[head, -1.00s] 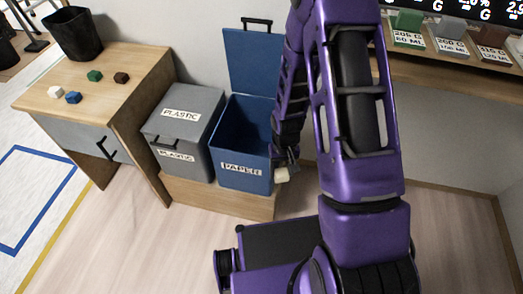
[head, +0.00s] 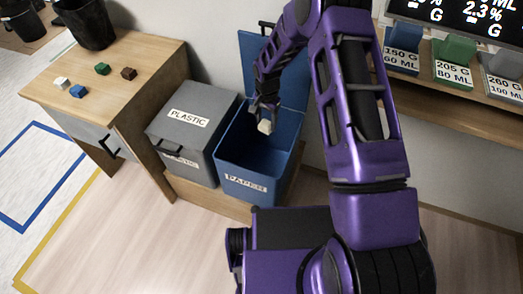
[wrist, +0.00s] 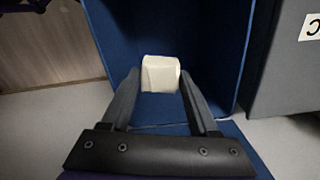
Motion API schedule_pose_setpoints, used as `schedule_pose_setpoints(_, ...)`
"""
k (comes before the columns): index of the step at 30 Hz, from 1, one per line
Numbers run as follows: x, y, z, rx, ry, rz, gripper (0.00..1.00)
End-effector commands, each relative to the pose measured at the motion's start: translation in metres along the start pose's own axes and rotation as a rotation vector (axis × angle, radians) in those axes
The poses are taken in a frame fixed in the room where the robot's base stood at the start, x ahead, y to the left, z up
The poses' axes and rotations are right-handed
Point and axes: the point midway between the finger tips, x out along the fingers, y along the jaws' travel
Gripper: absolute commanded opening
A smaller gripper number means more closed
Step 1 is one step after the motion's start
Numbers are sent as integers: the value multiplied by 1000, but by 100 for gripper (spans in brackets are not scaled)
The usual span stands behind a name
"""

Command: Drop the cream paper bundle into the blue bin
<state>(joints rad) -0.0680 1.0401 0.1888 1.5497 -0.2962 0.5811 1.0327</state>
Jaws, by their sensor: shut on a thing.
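The cream paper bundle (head: 265,127) is held between the fingers of my gripper (head: 264,112). It also shows at the fingertips in the wrist view (wrist: 160,74). My gripper is shut on it and stands over the open mouth of the blue bin (head: 240,166), which is labelled PAPER. The bin's lid (head: 254,62) is raised at the back, partly hidden by my arm. In the wrist view the blue bin's inside (wrist: 208,40) lies around and behind the bundle.
A grey PLASTIC bin (head: 190,122) with its lid shut stands left of the blue bin. Both stand on a low wooden platform (head: 222,203). A wooden desk (head: 140,60) at left holds several small blocks and a black bin (head: 87,24). A shelf with labelled blocks runs along the right.

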Motion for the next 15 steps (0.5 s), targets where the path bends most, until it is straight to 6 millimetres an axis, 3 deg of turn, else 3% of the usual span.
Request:
schedule_pose_setpoints(8, 8, -7, -2, 34, 2, 1, 9)
schedule_pose_setpoints(15, 35, -7, -2, 34, 1, 0, 9)
